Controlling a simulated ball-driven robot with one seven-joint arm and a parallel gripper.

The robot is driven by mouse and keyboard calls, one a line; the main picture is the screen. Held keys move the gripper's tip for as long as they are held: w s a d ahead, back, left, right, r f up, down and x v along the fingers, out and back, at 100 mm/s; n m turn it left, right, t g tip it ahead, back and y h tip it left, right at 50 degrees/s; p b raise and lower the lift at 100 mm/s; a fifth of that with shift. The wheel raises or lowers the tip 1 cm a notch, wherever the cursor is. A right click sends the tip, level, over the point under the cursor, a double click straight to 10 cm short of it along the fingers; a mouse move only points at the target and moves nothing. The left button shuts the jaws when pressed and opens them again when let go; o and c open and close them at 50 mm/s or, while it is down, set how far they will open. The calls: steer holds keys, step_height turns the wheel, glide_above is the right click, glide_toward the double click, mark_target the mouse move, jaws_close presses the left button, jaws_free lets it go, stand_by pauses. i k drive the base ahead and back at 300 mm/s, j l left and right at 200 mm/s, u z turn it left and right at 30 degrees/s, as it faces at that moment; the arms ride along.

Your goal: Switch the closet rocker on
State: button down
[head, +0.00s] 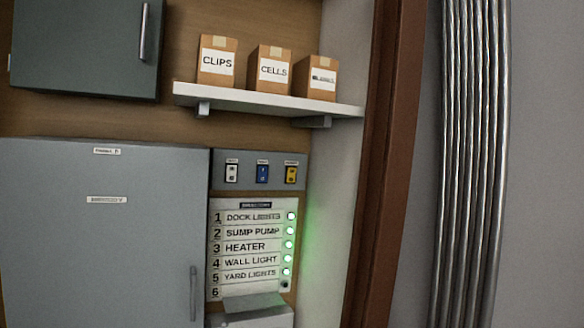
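A grey switch panel (247,158) on the wall holds three rockers side by side: a white one (232,173), a blue one (262,174) and a yellow one (291,175). Each has a small label above it, too small to read, so I cannot tell which is the closet rocker. Their on or off positions are also unclear. My gripper is not in view, and nothing covers the rockers.
Below is a numbered list board (248,250) with several green lamps; the lamp by 6 is dark. A large grey cabinet (105,250) stands left. A white shelf (270,100) with boxes juts out above. A brown door frame (385,160) and pipes (470,160) are right.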

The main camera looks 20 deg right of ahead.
mark_target(291, 173)
steer(key=i+l, duration=0.15)
steer(key=i, duration=0.3)
steer(key=i+l, duration=0.2)
steer(key=i, duration=0.3)
steer(key=i+l, duration=0.15)
steer(key=i, duration=0.3)
